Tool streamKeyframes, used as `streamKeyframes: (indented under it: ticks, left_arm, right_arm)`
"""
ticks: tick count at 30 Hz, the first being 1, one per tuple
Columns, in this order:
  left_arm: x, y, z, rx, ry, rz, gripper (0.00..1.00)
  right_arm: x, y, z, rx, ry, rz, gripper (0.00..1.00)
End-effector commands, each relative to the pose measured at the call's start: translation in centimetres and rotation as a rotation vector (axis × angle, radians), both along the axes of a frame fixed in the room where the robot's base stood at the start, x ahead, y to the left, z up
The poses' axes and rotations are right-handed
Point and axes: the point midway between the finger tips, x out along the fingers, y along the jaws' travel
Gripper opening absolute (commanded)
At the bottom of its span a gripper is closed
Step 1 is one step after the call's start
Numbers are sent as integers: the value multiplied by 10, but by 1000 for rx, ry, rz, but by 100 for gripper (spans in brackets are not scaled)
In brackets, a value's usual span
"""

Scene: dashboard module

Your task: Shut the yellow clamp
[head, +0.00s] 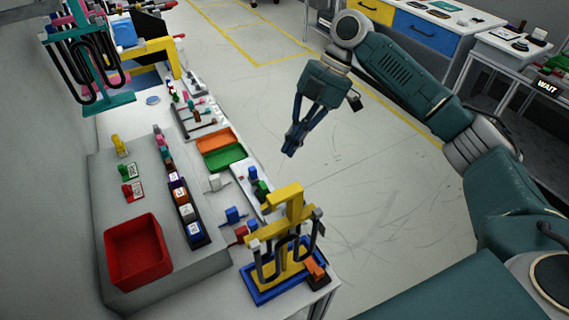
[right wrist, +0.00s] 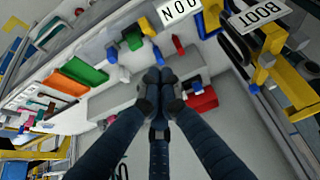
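A small yellow piece (head: 118,145) stands upright on the grey raised block at the left, behind a green and a red piece with printed labels. Whether it is the yellow clamp, and whether it is open, is too small to tell. In the right wrist view a small yellow piece (right wrist: 147,27) shows beside a green and a blue one; I cannot tell if it is the same thing. My right gripper (head: 290,151) hangs over the floor right of the bench, apart from everything. Its fingers (right wrist: 158,76) are together and empty. My left gripper is not in view.
A tall yellow stand (head: 290,212) with dark hooks rises from a blue-edged base at the near bench end. An orange tray (head: 216,140) and a green tray (head: 227,157) lie mid-bench. A red bin (head: 137,252) sits at the near left. The floor right of the bench is clear.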

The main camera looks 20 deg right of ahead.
Motion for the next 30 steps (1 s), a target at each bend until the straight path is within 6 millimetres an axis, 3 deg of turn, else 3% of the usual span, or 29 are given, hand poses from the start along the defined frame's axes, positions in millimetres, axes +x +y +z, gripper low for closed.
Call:
streamKeyframes:
  ticks: [14, 21, 30]
  left_arm:
    - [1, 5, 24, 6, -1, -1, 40]
    - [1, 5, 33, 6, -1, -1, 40]
    - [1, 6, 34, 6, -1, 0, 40]
  right_arm:
    - [-7, 45, -81, 0, 5, -4, 0]
    - [-4, 36, -113, 1, 4, -8, 0]
    - [-3, 34, -122, 2, 1, -7, 0]
